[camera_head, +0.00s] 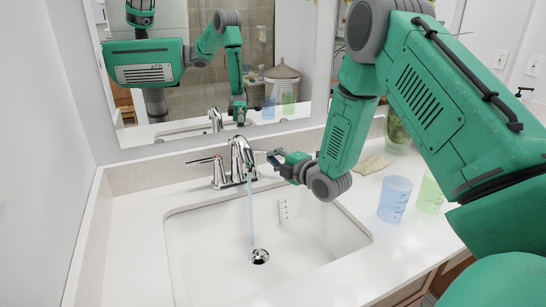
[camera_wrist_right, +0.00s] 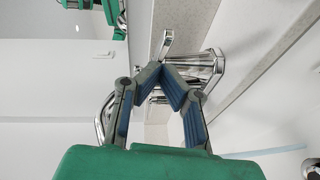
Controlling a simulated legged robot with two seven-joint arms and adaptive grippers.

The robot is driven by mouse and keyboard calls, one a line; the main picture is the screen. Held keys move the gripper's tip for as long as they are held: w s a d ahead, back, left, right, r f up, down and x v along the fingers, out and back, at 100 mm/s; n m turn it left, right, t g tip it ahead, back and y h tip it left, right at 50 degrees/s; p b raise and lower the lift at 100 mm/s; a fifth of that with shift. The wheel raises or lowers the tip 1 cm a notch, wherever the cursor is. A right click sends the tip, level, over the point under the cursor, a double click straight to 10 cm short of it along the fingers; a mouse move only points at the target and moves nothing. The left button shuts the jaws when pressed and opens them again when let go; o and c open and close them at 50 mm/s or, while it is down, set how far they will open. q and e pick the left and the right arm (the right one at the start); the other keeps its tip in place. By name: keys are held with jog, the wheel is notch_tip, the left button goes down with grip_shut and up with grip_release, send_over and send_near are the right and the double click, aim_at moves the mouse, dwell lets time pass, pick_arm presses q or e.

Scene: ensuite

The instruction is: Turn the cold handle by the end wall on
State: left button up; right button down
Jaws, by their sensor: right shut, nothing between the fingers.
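The chrome faucet (camera_head: 239,162) stands at the back of the white sink (camera_head: 185,240), and a thin stream of water falls from its spout to the drain. Its left handle (camera_head: 204,160), on the side of the end wall (camera_head: 40,140), has its lever pointing left. My right gripper (camera_head: 276,156) is shut and empty just right of the faucet, beside the other handle. In the right wrist view the shut fingertips (camera_wrist_right: 163,72) are close to a chrome handle (camera_wrist_right: 204,68) and its lever; I cannot tell whether they touch. My left gripper is not in view.
A mirror (camera_head: 165,118) behind the sink reflects my body and arm. A blue cup (camera_head: 395,198) and a green cup (camera_head: 430,194) stand on the counter (camera_head: 130,235) at right, near a beige cloth (camera_head: 372,164) and a glass vase (camera_head: 398,140). The counter left of the sink is clear.

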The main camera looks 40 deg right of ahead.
jog(key=shift+w+d+f, duration=0.1)
jog(key=shift+w+d, duration=0.2)
jog(key=shift+d, duration=0.05)
jog(key=shift+w+d, duration=0.5)
jog(key=shift+d, duration=0.2)
